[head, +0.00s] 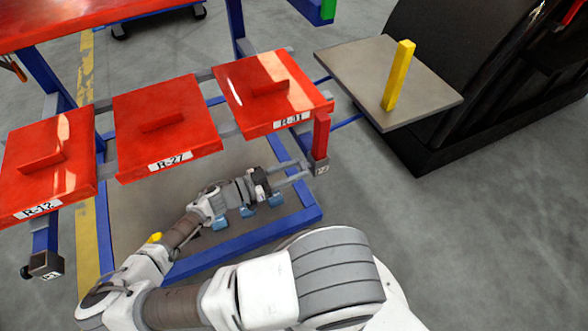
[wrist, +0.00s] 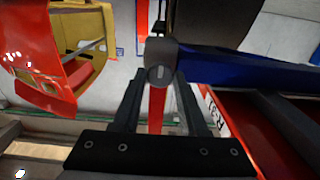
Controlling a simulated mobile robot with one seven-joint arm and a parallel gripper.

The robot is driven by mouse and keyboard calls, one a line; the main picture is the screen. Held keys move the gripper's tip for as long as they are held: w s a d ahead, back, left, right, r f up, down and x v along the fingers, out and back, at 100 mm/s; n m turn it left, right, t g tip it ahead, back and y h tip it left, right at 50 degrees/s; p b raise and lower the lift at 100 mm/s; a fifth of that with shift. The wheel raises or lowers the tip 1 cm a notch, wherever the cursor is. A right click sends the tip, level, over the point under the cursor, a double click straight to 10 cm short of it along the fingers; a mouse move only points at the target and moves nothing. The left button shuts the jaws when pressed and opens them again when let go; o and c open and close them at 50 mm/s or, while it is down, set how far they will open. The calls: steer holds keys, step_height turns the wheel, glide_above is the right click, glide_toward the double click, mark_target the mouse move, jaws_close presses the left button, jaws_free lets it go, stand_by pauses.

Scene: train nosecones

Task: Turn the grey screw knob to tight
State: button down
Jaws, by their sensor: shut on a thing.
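The grey screw knob (wrist: 160,74) shows in the wrist view as a round end with a pale mark, between the tips of my gripper's two dark fingers (wrist: 159,82). The fingers are closed on its sides. In the head view my gripper (head: 304,170) reaches to the small grey labelled block (head: 321,167) at the foot of a red post, under the right end of the red rack. The knob's own face is hidden there. I cannot tell from the mark how tight the knob is.
Red plates labelled R-12 (head: 48,190), R-27 (head: 190,140) and R-31 (head: 300,92) lie above my forearm. A blue frame rail (head: 250,237) runs below it. A grey table (head: 440,98) with a yellow bar (head: 398,76) stands right. Grey floor is open at lower right.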

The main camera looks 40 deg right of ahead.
steer(key=shift+c, duration=2.3)
jaws_free()
steer(key=p+v, duration=0.2)
steer(key=v, duration=1.5)
steer(key=shift+w+a+p, duration=0.15)
steer(key=shift+a+p, duration=0.1)
steer(key=shift+p, duration=0.05)
steer(key=shift+r, duration=0.1)
